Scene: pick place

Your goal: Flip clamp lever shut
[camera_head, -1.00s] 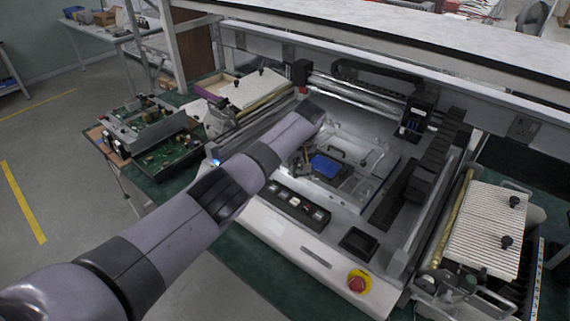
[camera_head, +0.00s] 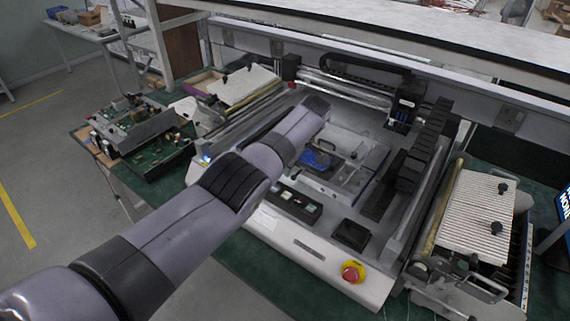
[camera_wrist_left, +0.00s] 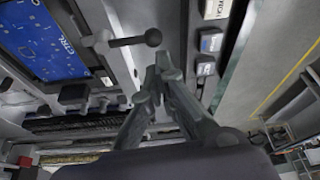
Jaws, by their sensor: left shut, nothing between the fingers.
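The clamp lever (camera_wrist_left: 135,40), a dark rod with a round black knob, shows in the left wrist view. It lies beside a blue circuit board (camera_wrist_left: 52,38) held in the machine's fixture. My left gripper (camera_wrist_left: 163,66) is shut and empty, its fingertips together just below and right of the knob, apart from it in the picture. In the head view the board (camera_head: 318,160) sits in the middle of the machine, partly covered. My left arm reaches over the machine there and hides most of its gripper; the lever is too small to make out. My right gripper is not in view.
A dark gantry (camera_head: 412,155) stands right of the board. Opened electronics (camera_head: 135,130) lie at left and a ribbed white unit (camera_head: 472,215) at right.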

